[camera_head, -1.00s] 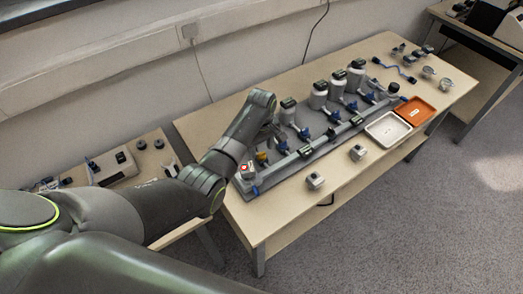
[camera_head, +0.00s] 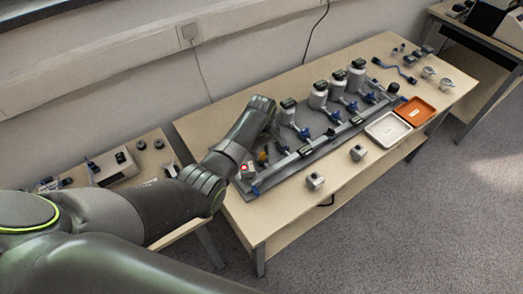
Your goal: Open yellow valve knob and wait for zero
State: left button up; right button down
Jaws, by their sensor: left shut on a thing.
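The yellow valve knob (camera_head: 262,156) shows as a small patch at the near left end of the grey manifold (camera_head: 322,148) on the table. My left gripper (camera_head: 264,147) points down at it from above, shut on the knob. The wrist and forearm hide most of the fingers and part of the knob, so its turn angle cannot be read. Several blue valve handles (camera_head: 304,134) sit along the manifold. A small device with a red mark (camera_head: 247,170) stands at its left end; any reading is too small to tell. My right gripper is not in view.
Several grey cylinders with dark tops (camera_head: 318,96) stand behind the manifold. A white tray (camera_head: 388,130) and an orange tray (camera_head: 415,112) lie to the right. Two small metal blocks (camera_head: 315,181) sit near the front edge. A side table (camera_head: 150,160) stands at left.

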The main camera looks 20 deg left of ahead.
pick_arm(q)
jog(key=shift+r+m+p, duration=0.15)
jog(key=shift+m+p, duration=0.55)
jog(key=shift+m, duration=0.2)
jog(key=shift+m+p, duration=0.8)
jog(key=shift+m, duration=0.4)
jog(key=m+p, duration=0.2)
jog(key=m, duration=0.3)
jog(key=shift+m, duration=0.3)
jog(key=m+p, duration=0.1)
jog(key=m, duration=0.3)
jog(key=shift+m, duration=2)
jog(key=o, duration=1)
